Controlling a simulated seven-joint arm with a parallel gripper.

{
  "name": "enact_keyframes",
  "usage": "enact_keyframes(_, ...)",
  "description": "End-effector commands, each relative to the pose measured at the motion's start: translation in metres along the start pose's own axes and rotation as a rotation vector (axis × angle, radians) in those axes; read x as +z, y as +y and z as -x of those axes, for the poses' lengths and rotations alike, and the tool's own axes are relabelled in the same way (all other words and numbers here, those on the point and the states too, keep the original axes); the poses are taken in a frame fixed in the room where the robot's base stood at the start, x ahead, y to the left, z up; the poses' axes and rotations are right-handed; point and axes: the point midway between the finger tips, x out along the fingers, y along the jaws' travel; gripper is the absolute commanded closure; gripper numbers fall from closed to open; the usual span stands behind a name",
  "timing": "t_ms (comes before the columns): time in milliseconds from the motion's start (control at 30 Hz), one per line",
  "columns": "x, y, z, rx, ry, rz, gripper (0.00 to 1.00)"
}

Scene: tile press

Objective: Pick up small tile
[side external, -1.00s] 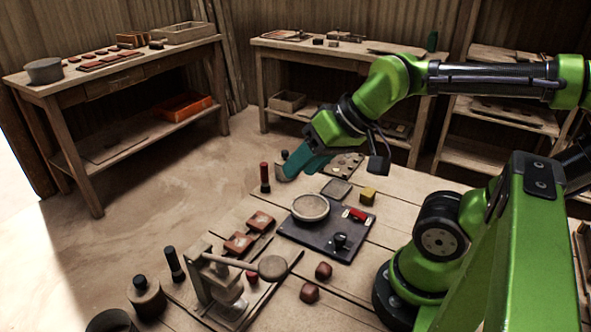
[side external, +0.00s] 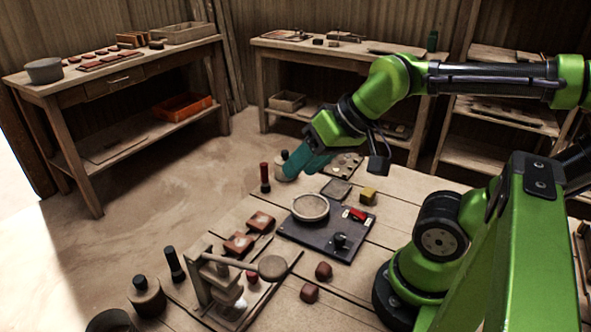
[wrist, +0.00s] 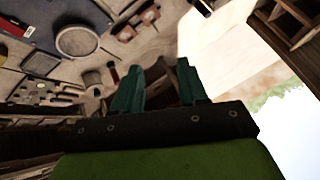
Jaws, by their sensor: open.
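My gripper (side external: 300,166) is raised over the far edge of the workbench, tilted down to the left. Its two teal fingers are apart and empty in the wrist view (wrist: 162,78). Two small reddish-brown tiles lie on dark plates left of the round dish: one farther tile (side external: 262,222) and one nearer tile (side external: 239,244). They also show near the top of the wrist view as a tile (wrist: 126,33) and another tile (wrist: 149,15). The gripper is well apart from both. I cannot tell which one is the small tile.
A dark board with a round dish (side external: 311,207) stands mid-bench. A hand press (side external: 205,278) is at the front left. A yellow cube (side external: 367,196), reddish lumps (side external: 324,271) and a red-handled tool (side external: 265,178) stand nearby. A pale pot (side external: 281,168) is beside my fingers.

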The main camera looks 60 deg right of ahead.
Motion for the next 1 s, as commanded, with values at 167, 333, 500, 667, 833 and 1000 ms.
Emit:
enact_keyframes(167, 0.0, 0.0, 0.0, 0.0, 0.0, 0.0, 0.44)
enact_keyframes(333, 0.0, 0.0, 0.0, 0.0, 0.0, 0.0, 0.18)
enact_keyframes(500, 0.0, 0.0, 0.0, 0.0, 0.0, 0.0, 0.15)
enact_keyframes(667, 0.001, 0.001, -0.003, 0.006, -0.012, -0.003, 0.15)
enact_keyframes(833, -0.008, 0.005, -0.024, 0.054, -0.098, -0.018, 0.15)
enact_keyframes(1000, -0.036, 0.012, -0.057, 0.142, -0.245, 0.031, 0.15)
